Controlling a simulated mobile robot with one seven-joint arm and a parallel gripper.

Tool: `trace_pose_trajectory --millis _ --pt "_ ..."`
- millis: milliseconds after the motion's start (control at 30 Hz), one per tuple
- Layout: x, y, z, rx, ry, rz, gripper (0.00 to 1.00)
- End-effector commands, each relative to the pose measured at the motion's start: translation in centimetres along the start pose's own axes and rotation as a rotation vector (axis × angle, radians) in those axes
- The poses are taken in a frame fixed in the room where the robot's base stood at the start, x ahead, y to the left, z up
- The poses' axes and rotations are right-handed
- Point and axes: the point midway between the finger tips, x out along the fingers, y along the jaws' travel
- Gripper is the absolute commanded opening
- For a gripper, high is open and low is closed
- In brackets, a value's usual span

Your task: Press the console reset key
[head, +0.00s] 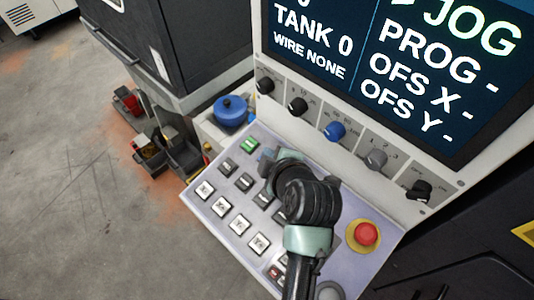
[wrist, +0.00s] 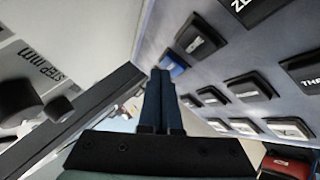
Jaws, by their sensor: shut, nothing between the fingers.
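The console key panel (head: 222,226) slopes below the screen and carries rows of dark and white keys, one green key (head: 249,145) and a red key (head: 275,272). I cannot read which key is reset; most labels are too small. My gripper (head: 266,158) is over the upper part of the panel, and my wrist hides several keys. In the wrist view my gripper (wrist: 160,75) is shut and empty, its fingertips close to the panel near a blue key (wrist: 172,62). I cannot tell whether they touch it.
A red stop button (head: 366,234) on a yellow base is at the panel's right. Knobs, including a blue knob (head: 334,131), line the strip under the screen (head: 400,60). A blue round pot (head: 231,110) stands left of the panel. The floor at left is mostly open.

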Motion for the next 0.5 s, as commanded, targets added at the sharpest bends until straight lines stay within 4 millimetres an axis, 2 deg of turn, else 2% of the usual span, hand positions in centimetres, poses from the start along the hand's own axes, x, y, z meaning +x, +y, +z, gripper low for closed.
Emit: trace_pose_trajectory --millis 100,500 --pt "-0.56 0.44 -0.40 0.000 0.000 0.000 0.00" --pt "-0.73 0.57 -0.56 -0.001 0.001 0.001 0.00"
